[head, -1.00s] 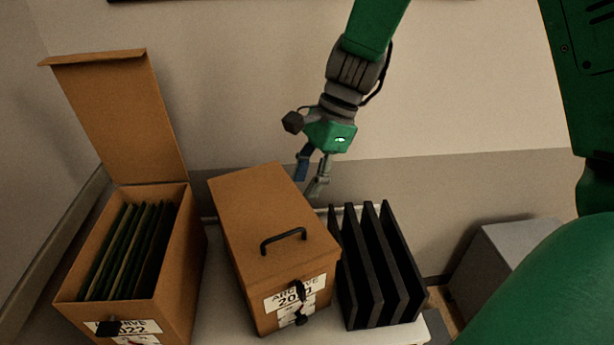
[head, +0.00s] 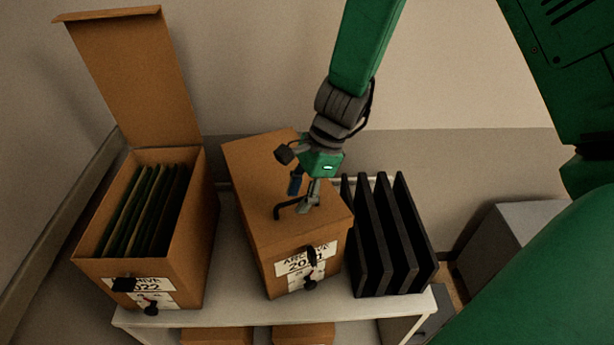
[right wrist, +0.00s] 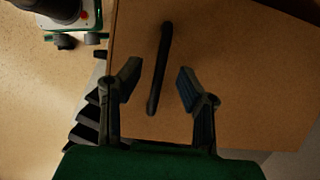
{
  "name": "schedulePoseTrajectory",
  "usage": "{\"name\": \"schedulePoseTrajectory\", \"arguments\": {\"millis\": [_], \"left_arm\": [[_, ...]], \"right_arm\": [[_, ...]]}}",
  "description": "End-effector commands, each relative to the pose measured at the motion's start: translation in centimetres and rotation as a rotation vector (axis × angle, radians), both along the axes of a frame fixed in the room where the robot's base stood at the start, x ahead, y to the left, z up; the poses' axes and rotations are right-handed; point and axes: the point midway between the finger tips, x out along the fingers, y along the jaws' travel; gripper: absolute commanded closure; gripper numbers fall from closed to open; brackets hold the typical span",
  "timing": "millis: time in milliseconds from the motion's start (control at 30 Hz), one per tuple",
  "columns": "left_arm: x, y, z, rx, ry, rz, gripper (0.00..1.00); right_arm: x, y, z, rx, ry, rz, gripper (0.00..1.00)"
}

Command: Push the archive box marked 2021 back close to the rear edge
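The closed brown archive box marked 2021 (head: 262,180) stands on a white shelf top (head: 240,313), turned slightly askew, its label facing the front. Its dark lid handle (head: 281,211) is partly hidden by my right gripper (head: 303,206), which is low over the lid. In the right wrist view, the gripper (right wrist: 160,82) is open, with its fingers on either side of the handle (right wrist: 160,70) and visible gaps to it. The lid (right wrist: 245,80) fills much of that view. I cannot tell whether the fingertips touch the lid. My left gripper is not in view.
An open box marked 2022 (head: 196,240), holding several folders, stands to the left with a gap. Black upright dividers (head: 402,235) stand close on the right. More brown boxes (head: 305,334) sit below. A grey cabinet (head: 505,240) stands at the right.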

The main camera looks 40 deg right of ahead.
Motion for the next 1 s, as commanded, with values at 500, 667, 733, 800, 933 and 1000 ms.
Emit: {"name": "schedulePoseTrajectory", "arguments": {"millis": [500,667,733,800,933,1000], "left_arm": [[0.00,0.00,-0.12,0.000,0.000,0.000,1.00],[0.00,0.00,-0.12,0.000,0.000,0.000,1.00],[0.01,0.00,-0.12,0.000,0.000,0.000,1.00],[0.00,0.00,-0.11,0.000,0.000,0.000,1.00],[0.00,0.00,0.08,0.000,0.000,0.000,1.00],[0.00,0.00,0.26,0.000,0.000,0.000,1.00]], "right_arm": [[0.13,0.54,-1.35,0.000,-0.001,0.000,0.71],[0.15,0.54,-1.34,0.000,-0.001,0.000,1.00],[0.17,0.53,-1.33,0.000,-0.002,-0.001,1.00],[0.18,0.51,-1.33,0.000,-0.002,-0.001,1.00],[0.27,0.36,-1.27,0.000,-0.002,-0.002,1.00],[0.35,0.19,-1.22,0.000,-0.002,-0.002,1.00]]}}
